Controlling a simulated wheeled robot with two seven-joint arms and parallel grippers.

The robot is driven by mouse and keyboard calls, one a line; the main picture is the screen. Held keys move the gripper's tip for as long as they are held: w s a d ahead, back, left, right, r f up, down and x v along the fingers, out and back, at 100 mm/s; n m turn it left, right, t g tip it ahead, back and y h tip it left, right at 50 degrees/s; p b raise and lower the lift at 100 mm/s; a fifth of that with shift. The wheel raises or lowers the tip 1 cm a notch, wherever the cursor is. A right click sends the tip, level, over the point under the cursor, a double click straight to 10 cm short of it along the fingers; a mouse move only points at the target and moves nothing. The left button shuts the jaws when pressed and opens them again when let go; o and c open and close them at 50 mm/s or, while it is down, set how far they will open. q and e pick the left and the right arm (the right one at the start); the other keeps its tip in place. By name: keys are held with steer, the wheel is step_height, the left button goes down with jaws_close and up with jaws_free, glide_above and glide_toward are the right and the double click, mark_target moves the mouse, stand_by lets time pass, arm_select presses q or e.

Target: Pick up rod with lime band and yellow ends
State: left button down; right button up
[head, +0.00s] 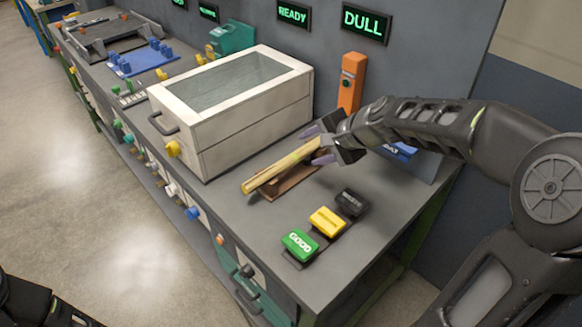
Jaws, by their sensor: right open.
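A pale wooden rod (275,170) with a yellow near end lies slantwise over a brown wooden rest (292,184) on the grey bench. A faint yellow-green band shows partway along it; its far end is hidden at my gripper. My right gripper (322,147) is at the rod's far end, with its fingers apart on either side of the rod. I cannot tell whether the fingers touch it. My left gripper is out of view; only a dark part of my left arm shows at the lower left corner.
A white lidded box (250,130) with a glass top stands left of the rod. Green (299,244), yellow (327,221) and black (351,202) buttons sit in front. An orange post (350,85) stands behind. A blue item (400,150) lies partly behind my right arm. The wall sign (366,23) reads DULL.

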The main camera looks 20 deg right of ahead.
mark_target(296, 157)
steer(key=shift+f, duration=0.35)
steer(key=shift+x, duration=1.25)
steer(key=x, duration=0.5)
steer(key=shift+f, duration=0.2)
steer(key=shift+s, duration=0.1)
jaws_close()
